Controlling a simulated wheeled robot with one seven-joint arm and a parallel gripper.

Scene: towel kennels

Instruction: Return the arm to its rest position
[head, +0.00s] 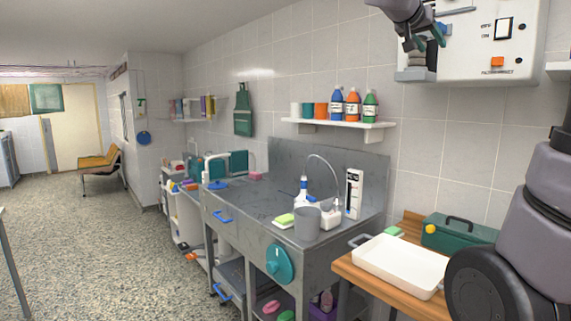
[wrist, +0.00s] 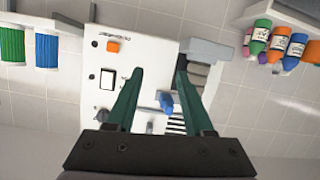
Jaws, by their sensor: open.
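My gripper (head: 424,38) is raised high at the top right of the head view, in front of a white wall box (head: 475,62). In the wrist view my gripper (wrist: 158,75) shows two dark green fingers spread apart, with no object held between them. Part of my arm stands at the right edge of the head view.
A shelf (head: 350,125) with bottles hangs left of the box. Below are a steel sink counter (head: 245,205) and a wooden table with a white tray (head: 398,262) and green toolbox (head: 459,237). Green and blue rolls (wrist: 47,50) show in the wrist view.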

